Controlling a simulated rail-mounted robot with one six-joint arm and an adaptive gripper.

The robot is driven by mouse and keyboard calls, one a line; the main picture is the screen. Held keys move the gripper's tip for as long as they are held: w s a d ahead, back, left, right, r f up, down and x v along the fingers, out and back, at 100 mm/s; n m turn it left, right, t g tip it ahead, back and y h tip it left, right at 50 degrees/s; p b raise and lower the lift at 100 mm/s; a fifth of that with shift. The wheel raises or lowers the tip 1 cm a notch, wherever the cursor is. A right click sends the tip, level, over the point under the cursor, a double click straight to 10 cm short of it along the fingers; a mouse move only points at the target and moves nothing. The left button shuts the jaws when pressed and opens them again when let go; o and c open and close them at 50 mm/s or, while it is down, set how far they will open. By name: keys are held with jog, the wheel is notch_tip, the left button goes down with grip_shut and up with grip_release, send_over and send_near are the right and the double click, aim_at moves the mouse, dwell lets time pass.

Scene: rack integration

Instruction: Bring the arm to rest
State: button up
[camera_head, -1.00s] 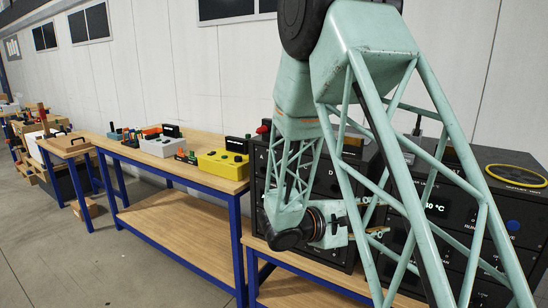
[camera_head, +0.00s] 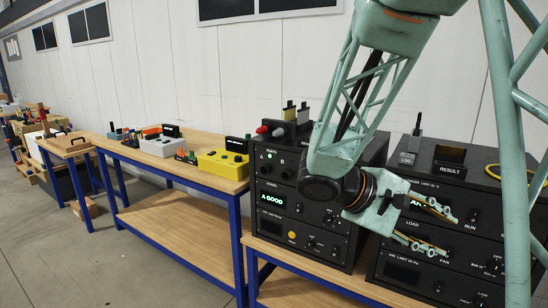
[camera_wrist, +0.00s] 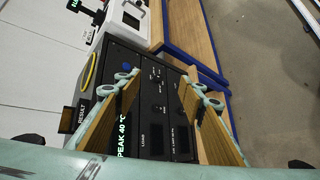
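My gripper (camera_head: 445,232) is in front of the right-hand black rack unit (camera_head: 440,275) in the head view, pointing right. Its two fingers are apart with nothing between them. In the wrist view, my gripper (camera_wrist: 160,98) also shows open and empty. Between the fingers there I see the black panel (camera_wrist: 150,110) with "PEAK 40 °C", LOAD and knobs. It lies beyond the fingertips, and no contact is visible. My arm comes down from the top right and hides part of both rack units.
A left black unit (camera_head: 285,200) reads "A GOOD". A yellow box (camera_head: 223,164) and a white box (camera_head: 160,147) stand on a wooden bench with blue legs (camera_head: 238,250). The floor (camera_head: 130,265) in front is clear. A RESULT slot (camera_head: 451,156) tops the right unit.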

jog(key=s+a+r+m+g+y, duration=0.1)
jog(key=s+a+m+y, duration=0.15)
jog(key=s, duration=0.65)
jog(key=s+a+r+m+y, duration=0.1)
jog(key=s+a+y, duration=0.15)
jog(key=s, duration=0.65)
jog(key=s+a+r+m+t+y, duration=0.2)
jog(key=s+a+r+t+y, duration=0.2)
jog(key=s+a+y, duration=0.3)
jog(key=shift+s+a, duration=1.15)
jog(key=shift+a, duration=1.3)
jog(key=shift+d, duration=0.15)
